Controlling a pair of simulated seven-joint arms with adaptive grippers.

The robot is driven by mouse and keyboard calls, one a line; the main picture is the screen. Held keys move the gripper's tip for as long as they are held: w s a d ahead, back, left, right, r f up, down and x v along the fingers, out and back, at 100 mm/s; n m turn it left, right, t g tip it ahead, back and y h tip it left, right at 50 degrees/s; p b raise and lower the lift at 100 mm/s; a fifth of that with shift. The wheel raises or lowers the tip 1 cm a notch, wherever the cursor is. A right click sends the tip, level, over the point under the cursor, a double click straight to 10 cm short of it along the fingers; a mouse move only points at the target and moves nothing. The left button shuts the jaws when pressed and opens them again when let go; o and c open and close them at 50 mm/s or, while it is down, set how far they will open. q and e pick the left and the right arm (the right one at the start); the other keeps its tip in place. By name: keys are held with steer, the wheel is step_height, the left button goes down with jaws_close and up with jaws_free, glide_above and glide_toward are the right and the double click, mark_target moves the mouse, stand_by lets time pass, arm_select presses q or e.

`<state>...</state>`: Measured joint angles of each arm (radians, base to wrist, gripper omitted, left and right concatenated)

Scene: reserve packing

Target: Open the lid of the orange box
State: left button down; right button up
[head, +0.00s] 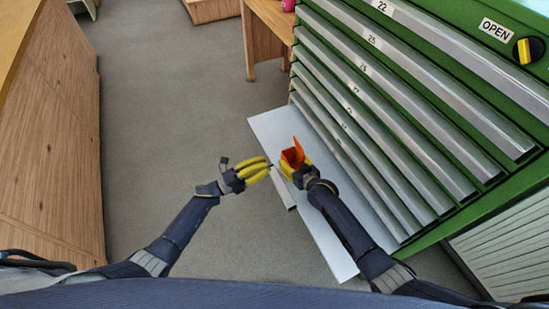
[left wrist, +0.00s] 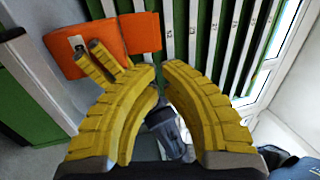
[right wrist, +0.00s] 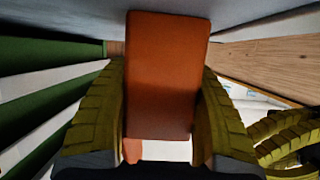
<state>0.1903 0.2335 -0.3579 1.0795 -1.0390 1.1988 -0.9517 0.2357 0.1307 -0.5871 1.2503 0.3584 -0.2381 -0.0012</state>
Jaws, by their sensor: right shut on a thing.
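The orange box (head: 289,161) is held in my right gripper (head: 298,165), above the pale panel beside the green cabinet. An orange flap that looks like its lid (head: 298,147) stands up at an angle from the body. In the left wrist view, two orange faces (left wrist: 135,33) show beyond my left gripper, with the right gripper's yellow fingers against them. In the right wrist view, an orange face (right wrist: 165,75) fills the space between the fingers. My left gripper (head: 268,168) is just left of the box, apart from it and empty. Its curved fingertips are close together with a narrow gap.
The green cabinet (head: 520,170) with several numbered drawers stands on the right, with a yellow knob (head: 529,50) by an OPEN label. A pale flat panel (head: 270,125) extends at its foot. A wooden counter (head: 60,130) is on the left. Grey floor lies open between.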

mark_target(299, 145)
arm_select(q)
steer(key=x, duration=1.2)
steer(key=shift+w+d+r, duration=0.15)
steer(key=shift+d, duration=0.2)
steer(key=shift+w+d+r+g+y, duration=0.3)
steer(key=shift+w+d+g+y, duration=0.25)
steer(key=shift+y, duration=0.45)
steer(key=shift+x, duration=0.95)
steer(key=shift+s+d, duration=0.1)
steer(key=shift+s, duration=0.1)
steer(key=s+a+r, duration=0.3)
steer(key=s+a, duration=0.3)
steer(key=a, duration=0.6)
steer(key=shift+s, duration=0.4)
steer(key=shift+r, duration=0.1)
